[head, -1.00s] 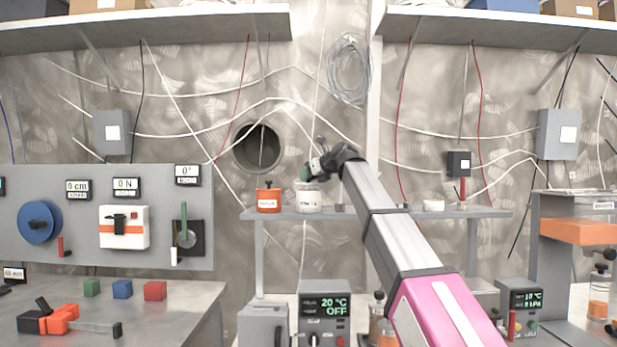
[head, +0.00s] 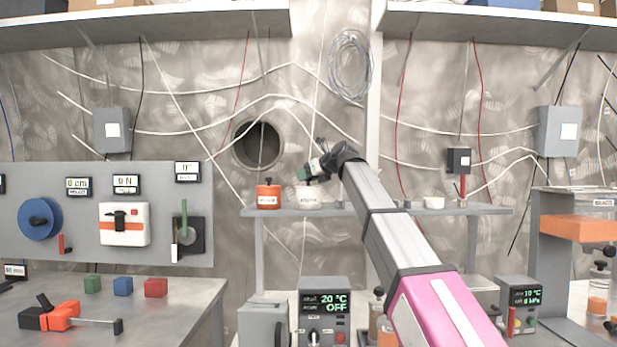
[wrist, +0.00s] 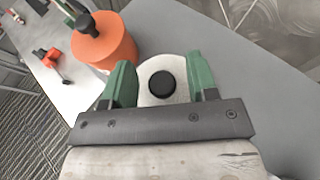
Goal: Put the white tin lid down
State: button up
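The white tin (head: 308,200) stands upright on the shelf, with the white lid on top of it. In the wrist view the white lid (wrist: 152,64) is round with a black knob (wrist: 162,82) in its middle. My gripper (head: 304,175) is just above it, pointing down. Its green fingers (wrist: 160,72) stand apart on either side of the knob, with a gap visible at both sides. The fingers hide the lid's left and right edges. I cannot tell whether they touch the rim.
An orange tin (head: 268,197) with a black knob stands close on the left, near my left finger in the wrist view. A small white dish (head: 434,203) sits on the shelf (head: 380,212) to the right. The shelf between them is mostly clear.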

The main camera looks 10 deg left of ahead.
jog(key=shift+r, duration=0.1)
jog(key=shift+r, duration=0.3)
jog(key=v, duration=1.2)
jog(key=shift+r, duration=0.3)
